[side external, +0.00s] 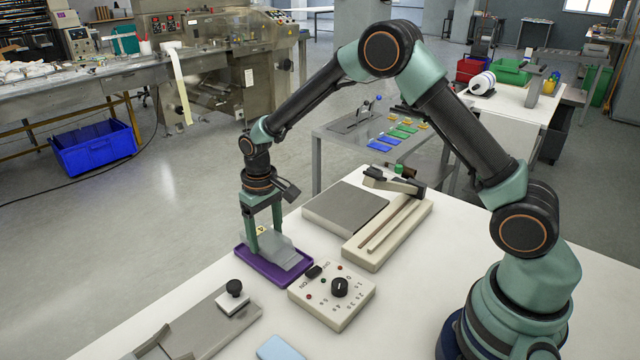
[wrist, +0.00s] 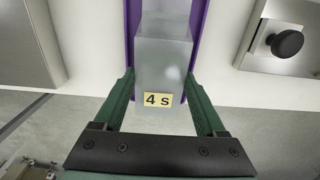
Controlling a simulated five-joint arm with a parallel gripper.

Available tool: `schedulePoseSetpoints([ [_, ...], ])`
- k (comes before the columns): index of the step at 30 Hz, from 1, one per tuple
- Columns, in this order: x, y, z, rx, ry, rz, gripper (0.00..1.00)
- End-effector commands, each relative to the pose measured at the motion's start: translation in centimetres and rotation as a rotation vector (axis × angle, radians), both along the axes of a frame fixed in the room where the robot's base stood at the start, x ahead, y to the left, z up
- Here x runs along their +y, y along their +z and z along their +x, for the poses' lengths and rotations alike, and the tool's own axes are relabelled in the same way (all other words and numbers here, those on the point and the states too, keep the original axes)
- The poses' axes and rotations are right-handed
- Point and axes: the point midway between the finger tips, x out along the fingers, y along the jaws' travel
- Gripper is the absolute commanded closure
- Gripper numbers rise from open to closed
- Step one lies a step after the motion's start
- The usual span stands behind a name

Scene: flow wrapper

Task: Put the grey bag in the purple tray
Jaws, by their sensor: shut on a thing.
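The grey bag (wrist: 163,65) carries a yellow "4 s" label and sits between the two fingers of my gripper (wrist: 160,85) in the wrist view. In the side view my gripper (side external: 263,240) points down and is shut on the grey bag (side external: 278,252). The bag is over the purple tray (side external: 265,273), within its outline at least in part. The tray's purple edges also show on both sides of the bag in the wrist view (wrist: 196,40). I cannot tell whether the bag touches the tray floor.
A cream control box (side external: 332,297) with a black knob stands right of the tray. A grey plate (side external: 345,214) and a cream sealer (side external: 388,230) lie behind it. A metal fixture with a black knob (side external: 232,300) is in front. A light blue block (side external: 281,348) lies near the front.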

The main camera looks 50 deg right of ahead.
Motion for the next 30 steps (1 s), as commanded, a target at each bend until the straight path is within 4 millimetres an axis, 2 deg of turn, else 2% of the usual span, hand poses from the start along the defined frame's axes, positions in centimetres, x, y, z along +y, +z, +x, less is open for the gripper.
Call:
schedulePoseSetpoints([
  [22,0.0,-2.1,0.0,0.001,0.0,0.0,0.77],
  [30,0.0,-2.2,0.0,0.0,0.0,0.0,0.77],
])
